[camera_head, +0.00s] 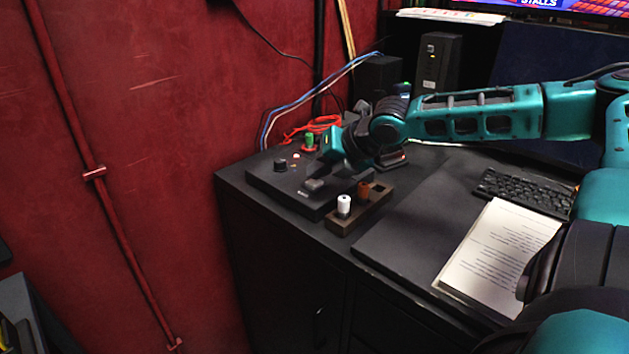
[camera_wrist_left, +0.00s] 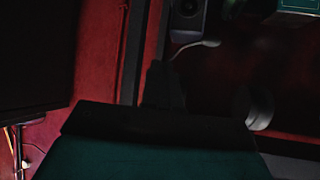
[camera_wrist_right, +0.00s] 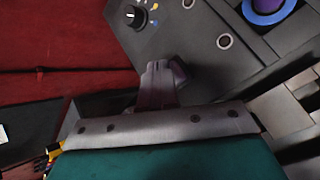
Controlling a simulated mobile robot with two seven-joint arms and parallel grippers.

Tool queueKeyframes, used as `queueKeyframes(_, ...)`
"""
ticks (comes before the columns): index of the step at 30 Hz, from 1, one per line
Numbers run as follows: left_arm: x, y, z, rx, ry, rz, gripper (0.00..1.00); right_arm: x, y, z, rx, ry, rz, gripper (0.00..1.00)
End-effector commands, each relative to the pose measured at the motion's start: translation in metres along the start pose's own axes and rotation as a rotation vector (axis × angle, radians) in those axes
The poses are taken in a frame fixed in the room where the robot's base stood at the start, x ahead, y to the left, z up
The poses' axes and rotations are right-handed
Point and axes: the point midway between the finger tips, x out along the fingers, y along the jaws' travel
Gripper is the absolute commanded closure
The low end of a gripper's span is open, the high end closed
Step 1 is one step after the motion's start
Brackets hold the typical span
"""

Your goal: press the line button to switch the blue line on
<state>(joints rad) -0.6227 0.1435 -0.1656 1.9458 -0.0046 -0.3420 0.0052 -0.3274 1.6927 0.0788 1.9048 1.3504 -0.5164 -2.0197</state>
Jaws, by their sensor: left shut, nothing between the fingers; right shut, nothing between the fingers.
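A black control panel (camera_head: 270,182) lies on the left end of the desk, with a dark knob (camera_head: 280,165) and a low grey block (camera_head: 314,185) that looks like a button; I cannot read its label. I cannot tell which control is the line button, and no lit blue line shows. My right gripper (camera_head: 338,168) reaches in from the right, low over the panel. In the right wrist view its grey fingers (camera_wrist_right: 160,84) are shut and empty, beside the panel with its knob (camera_wrist_right: 130,14). My left gripper (camera_wrist_left: 164,86) is a dark, shut shape in its own wrist view.
A wooden block (camera_head: 347,222) with a white peg (camera_head: 344,205) and a brown peg stands in front of the panel. Red and blue cables run behind it. A keyboard (camera_head: 525,190) and a printed sheet (camera_head: 499,250) lie to the right. The red wall (camera_head: 150,130) is at left.

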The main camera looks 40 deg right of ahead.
Motion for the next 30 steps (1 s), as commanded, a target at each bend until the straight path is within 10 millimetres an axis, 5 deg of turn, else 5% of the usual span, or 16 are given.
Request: queueKeyframes(30,-0.010,-0.001,-0.015,0.000,0.000,-0.001,1.00,-0.011,0.007,0.007,0.002,0.002,-0.001,1.00)
